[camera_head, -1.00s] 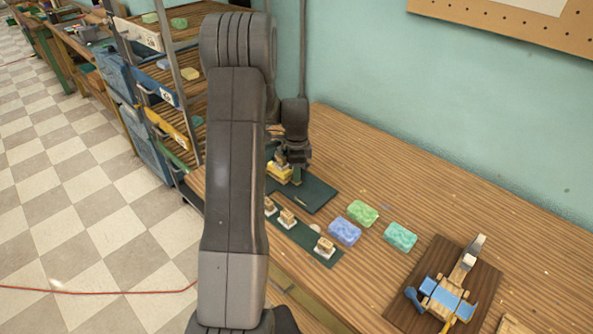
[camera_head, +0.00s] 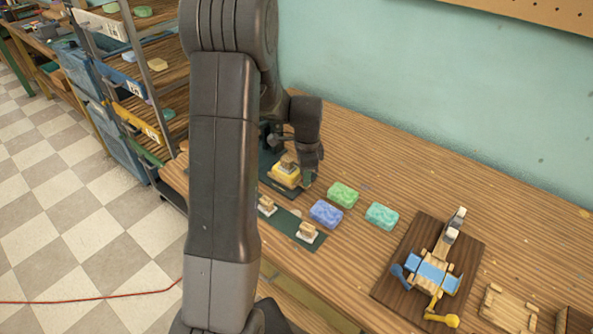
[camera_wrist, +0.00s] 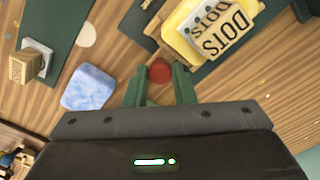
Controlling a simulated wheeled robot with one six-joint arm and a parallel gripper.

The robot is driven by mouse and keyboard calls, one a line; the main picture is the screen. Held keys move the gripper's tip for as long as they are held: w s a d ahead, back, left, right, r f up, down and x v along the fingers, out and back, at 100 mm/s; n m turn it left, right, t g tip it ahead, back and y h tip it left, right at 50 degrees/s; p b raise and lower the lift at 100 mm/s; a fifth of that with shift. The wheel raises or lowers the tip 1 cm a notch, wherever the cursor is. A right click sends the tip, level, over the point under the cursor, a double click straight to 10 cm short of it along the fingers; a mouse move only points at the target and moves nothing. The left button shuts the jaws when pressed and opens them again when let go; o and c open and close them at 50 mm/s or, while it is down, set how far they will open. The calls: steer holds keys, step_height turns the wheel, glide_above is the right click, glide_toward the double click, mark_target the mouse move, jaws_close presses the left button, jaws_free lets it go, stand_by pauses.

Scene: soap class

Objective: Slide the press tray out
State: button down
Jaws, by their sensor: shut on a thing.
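The press (camera_head: 436,272), a wood frame with blue parts, a blue knob on its left and a yellow knob at its front, stands on a dark board (camera_head: 468,252) at right. I cannot tell its tray apart from the frame. My gripper (camera_head: 309,177) is well left of it, low beside the yellow pad (camera_head: 278,177). In the wrist view my green fingers (camera_wrist: 160,84) are shut on a small red round piece (camera_wrist: 160,71). The yellow pad (camera_wrist: 181,46) lies just beyond, with a pale block lettered DOTS (camera_wrist: 222,28) on it. The red piece is hidden in the head view.
Blue (camera_head: 326,213), green (camera_head: 343,194) and teal (camera_head: 382,216) soaps lie between my gripper and the press. Small stamps (camera_head: 307,233) stand on a green strip (camera_head: 286,225) in front. A wooden tray-like piece (camera_head: 508,308) lies right of the press. A shelf rack (camera_head: 130,80) stands left.

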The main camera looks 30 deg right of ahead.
steer(key=shift+s, duration=0.1)
steer(key=c, duration=1.6)
jaws_free()
steer(key=shift+d, duration=0.1)
steer(key=shift+o, duration=0.5)
steer(key=shift+s+d, duration=0.1)
steer(key=shift+s, duration=0.1)
steer(key=shift+w+r, duration=0.1)
steer(key=shift+r, duration=0.3)
step_height(320, 180, up, 13)
steer(key=shift+f, duration=0.1)
